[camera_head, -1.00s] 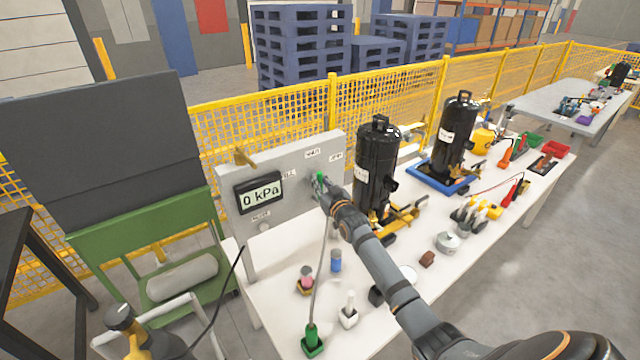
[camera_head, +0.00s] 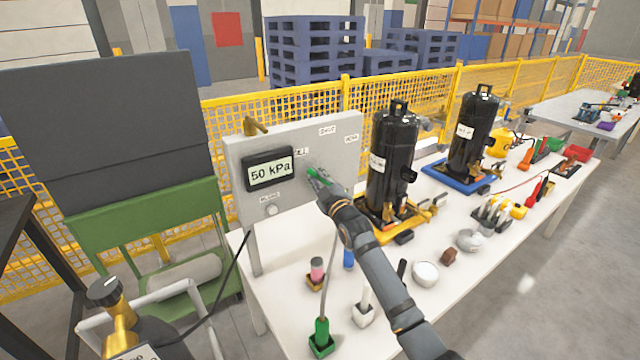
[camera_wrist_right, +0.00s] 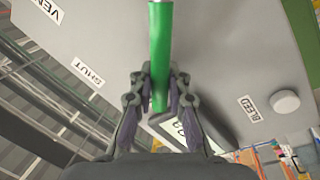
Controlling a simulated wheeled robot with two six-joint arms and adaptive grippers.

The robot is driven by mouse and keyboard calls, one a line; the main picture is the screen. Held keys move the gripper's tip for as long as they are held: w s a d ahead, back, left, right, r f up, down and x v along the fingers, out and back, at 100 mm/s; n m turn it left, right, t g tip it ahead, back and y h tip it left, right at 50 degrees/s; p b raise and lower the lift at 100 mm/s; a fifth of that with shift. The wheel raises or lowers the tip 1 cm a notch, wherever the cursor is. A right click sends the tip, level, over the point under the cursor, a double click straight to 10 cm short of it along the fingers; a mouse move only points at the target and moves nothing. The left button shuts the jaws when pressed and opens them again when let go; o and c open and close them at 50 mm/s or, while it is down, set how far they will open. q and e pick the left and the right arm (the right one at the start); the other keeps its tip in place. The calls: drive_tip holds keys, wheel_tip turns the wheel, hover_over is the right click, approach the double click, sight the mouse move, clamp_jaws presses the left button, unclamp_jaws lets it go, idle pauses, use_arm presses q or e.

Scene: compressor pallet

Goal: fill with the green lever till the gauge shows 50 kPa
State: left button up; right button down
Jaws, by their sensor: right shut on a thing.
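The grey panel (camera_head: 345,125) stands upright at the back left of the white table. Its dark gauge (camera_head: 268,172) reads 50 kPa. The green lever (camera_head: 317,174) sticks out from the panel right of the gauge, just below a small label that seems to read FILL. In the right wrist view the green lever (camera_wrist_right: 160,55) runs down between the two fingers. My right gripper (camera_wrist_right: 160,95) is shut on the lever; in the head view the gripper (camera_head: 326,188) partly hides it. My left gripper is not in view.
A round bleed knob (camera_head: 271,210) sits below the gauge. Black compressors (camera_head: 393,165) stand to the right of the panel. Small pots and a green-based item (camera_head: 320,338) stand on the table (camera_head: 285,265) in front. A gas cylinder (camera_head: 135,335) is at the lower left.

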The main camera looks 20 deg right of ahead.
drive_tip(key=shift+a+f+n+b, duration=0.25)
drive_tip(key=shift+f+n+b, duration=0.25)
drive_tip(key=shift+n+b, duration=0.15)
drive_tip(key=c, duration=1.3)
unclamp_jaws()
drive_tip(key=shift+s+r, duration=0.1)
drive_tip(key=shift+r, duration=0.05)
drive_tip(key=shift+s, duration=0.1)
drive_tip(key=s+f, duration=0.1)
drive_tip(key=s, duration=1)
drive_tip(key=shift+s+f, duration=0.35)
drive_tip(key=shift+d+f, duration=0.1)
